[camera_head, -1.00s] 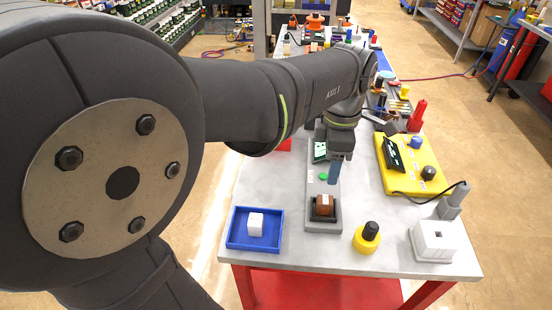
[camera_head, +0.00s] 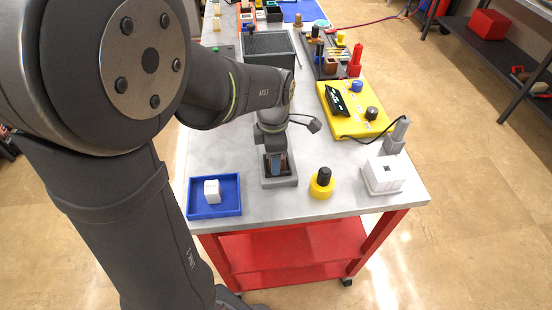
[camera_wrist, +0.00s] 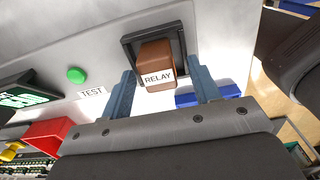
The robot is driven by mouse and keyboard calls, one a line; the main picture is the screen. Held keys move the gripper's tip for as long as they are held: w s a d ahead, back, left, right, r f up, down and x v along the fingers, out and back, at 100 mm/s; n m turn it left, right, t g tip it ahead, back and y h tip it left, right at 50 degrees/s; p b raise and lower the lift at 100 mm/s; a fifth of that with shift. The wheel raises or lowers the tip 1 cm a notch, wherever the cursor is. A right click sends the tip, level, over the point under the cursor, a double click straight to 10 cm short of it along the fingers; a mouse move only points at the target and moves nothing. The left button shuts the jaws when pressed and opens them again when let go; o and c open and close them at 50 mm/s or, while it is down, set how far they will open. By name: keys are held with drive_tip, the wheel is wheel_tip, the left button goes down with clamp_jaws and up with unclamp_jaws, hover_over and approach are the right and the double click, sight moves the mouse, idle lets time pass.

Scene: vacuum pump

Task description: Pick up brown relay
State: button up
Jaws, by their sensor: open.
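The brown relay (camera_wrist: 157,64) is a small block with a white "RELAY" label, seated in a dark square socket (camera_wrist: 128,44) on a grey test base. In the head view the relay (camera_head: 270,166) is largely hidden behind my gripper. My gripper (camera_wrist: 163,86) is open, with one blue finger on each side of the relay in the wrist view. In the head view my gripper (camera_head: 277,164) points down over the socket end of the grey base (camera_head: 283,183). I cannot tell whether the fingers touch the relay.
A green button (camera_wrist: 76,75) and a small screen (camera_wrist: 28,97) sit on the base. A blue tray (camera_head: 229,206) with a white block (camera_head: 211,191) is left. A yellow-black knob (camera_head: 322,184) and a white box (camera_head: 383,176) are right; a yellow panel (camera_head: 372,123) is behind.

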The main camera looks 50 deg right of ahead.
drive_tip(key=c, duration=1.2)
drive_tip(key=shift+o, duration=0.2)
